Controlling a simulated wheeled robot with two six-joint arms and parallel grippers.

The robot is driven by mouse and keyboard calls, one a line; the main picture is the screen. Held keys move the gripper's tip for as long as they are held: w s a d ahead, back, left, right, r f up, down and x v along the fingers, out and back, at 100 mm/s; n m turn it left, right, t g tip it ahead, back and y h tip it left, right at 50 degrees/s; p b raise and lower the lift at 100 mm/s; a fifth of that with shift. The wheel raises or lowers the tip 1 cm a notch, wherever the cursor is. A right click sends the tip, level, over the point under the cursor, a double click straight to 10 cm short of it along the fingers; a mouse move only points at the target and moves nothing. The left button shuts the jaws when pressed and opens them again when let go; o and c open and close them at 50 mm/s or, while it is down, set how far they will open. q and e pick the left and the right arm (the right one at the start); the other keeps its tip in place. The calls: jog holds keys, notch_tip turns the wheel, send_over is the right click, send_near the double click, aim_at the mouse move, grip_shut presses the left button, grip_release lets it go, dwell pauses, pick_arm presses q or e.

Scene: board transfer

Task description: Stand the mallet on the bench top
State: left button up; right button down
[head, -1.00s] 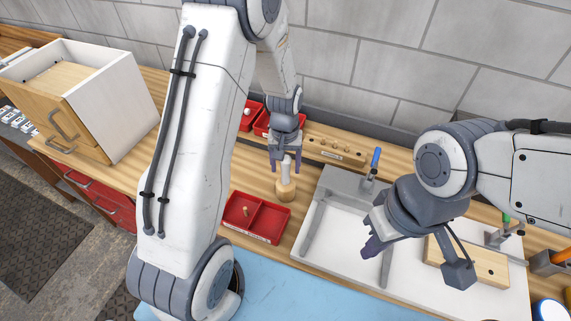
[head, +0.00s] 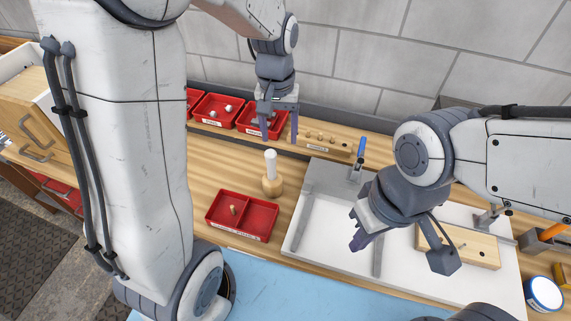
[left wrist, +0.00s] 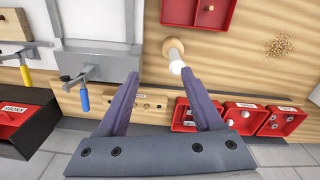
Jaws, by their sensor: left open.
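The mallet (head: 272,184) stands upright on the wooden bench top (head: 213,174), its light wooden head down and its white handle pointing up. In the left wrist view the mallet's head (left wrist: 173,45) and handle show just beyond my right-hand finger. My left gripper (head: 279,138) is open and empty, above and behind the mallet, apart from it. Its two spread fingers also show in the left wrist view (left wrist: 160,75). My right gripper (head: 358,238) hangs over the white tray area at the right; its finger gap is not clear.
A red two-compartment tray (head: 242,232) with a small peg lies in front of the mallet. Red bins (head: 217,110) and a wooden block with holes (head: 327,143) line the back. A white-floored fixture (head: 335,222) with a blue-handled clamp (head: 361,148) is at right.

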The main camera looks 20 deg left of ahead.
pick_arm(q)
jog(key=s+d+r+m, duration=0.1)
jog(key=s+d+m, duration=0.4)
jog(key=s, duration=0.6)
jog(key=s+d+r+m, duration=0.1)
jog(key=s+d+m, duration=0.4)
jog(key=s, duration=0.5)
jog(key=shift+n+h, duration=0.4)
jog(key=shift+n, duration=0.1)
jog(key=f+b, duration=0.5)
jog(key=shift+s+d+f, duration=0.1)
jog(key=shift+d+f, duration=0.05)
jog(key=shift+d, duration=0.2)
